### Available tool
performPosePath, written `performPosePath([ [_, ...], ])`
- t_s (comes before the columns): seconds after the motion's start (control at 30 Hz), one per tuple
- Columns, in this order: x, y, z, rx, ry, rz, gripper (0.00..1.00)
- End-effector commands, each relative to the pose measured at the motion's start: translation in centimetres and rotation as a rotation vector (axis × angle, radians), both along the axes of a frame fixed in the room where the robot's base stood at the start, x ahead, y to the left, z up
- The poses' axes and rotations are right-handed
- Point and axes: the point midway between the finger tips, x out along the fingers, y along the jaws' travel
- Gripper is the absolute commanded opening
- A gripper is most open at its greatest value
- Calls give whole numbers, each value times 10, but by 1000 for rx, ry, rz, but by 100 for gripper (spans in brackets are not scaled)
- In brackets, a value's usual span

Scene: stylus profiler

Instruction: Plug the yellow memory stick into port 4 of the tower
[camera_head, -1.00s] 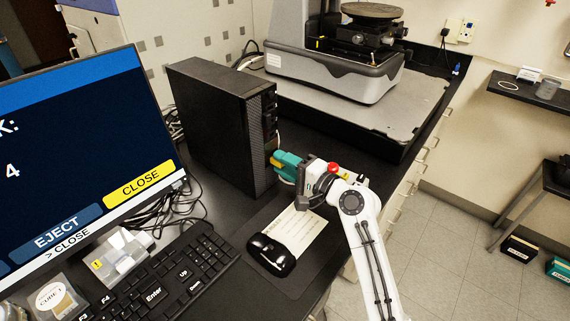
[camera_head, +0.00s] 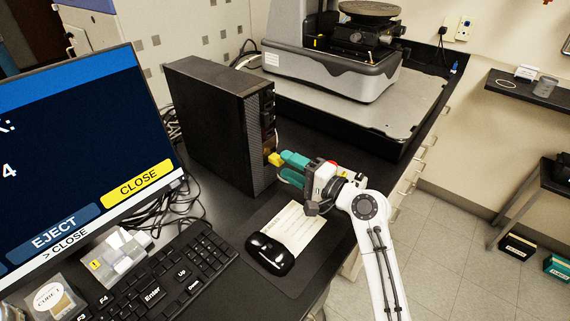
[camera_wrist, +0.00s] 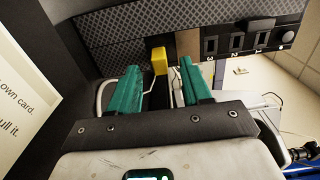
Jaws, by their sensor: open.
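The yellow memory stick (camera_head: 274,159) sticks out of the front face of the black tower (camera_head: 217,130). In the wrist view, the stick (camera_wrist: 159,60) is in the port row on the tower front (camera_wrist: 100,45), to the left of the openings marked 3, 2 and 1. Its own port number is hidden, and how deep it sits cannot be seen. My gripper (camera_head: 283,169) has teal fingers and is in front of the tower. In the wrist view my gripper (camera_wrist: 160,82) is open, with a finger on each side of the stick's line and clear gaps to it.
A monitor (camera_head: 70,130) shows a 4 with EJECT and CLOSE buttons. A keyboard (camera_head: 165,280), black mouse (camera_head: 270,254) and paper card (camera_head: 293,228) lie on the desk below my arm. A stylus profiler (camera_head: 340,70) stands behind the tower.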

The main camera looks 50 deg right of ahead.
Motion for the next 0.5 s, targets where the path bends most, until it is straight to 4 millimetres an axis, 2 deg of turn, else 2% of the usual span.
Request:
performPosePath([
  [0.3,-30,-1,-1,0,1,-2,48],
  [0.5,-42,-1,-1,0,1,0,48],
])
